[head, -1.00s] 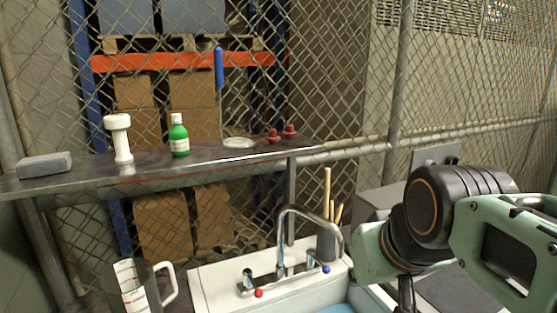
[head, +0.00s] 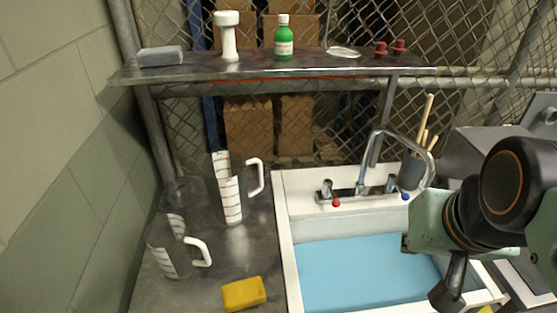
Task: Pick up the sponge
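A yellow sponge (head: 244,294) lies on the dark metal counter (head: 205,285), left of the sink, near the bottom edge of the head view. My arm shows at the right, over the right part of the sink. Its dark lower end hangs over the basin, well to the right of the sponge. I cannot make out the fingers of my gripper, so whether it is open or shut does not show. A grey block (head: 160,56) lies on the shelf at the upper left.
Two measuring jugs with white handles, one nearer (head: 172,255) and one farther (head: 229,190), stand on the counter behind the sponge. The white sink (head: 284,240) with blue water and a faucet (head: 372,160) lies to the right. A shelf (head: 260,66) holds a green bottle (head: 284,40).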

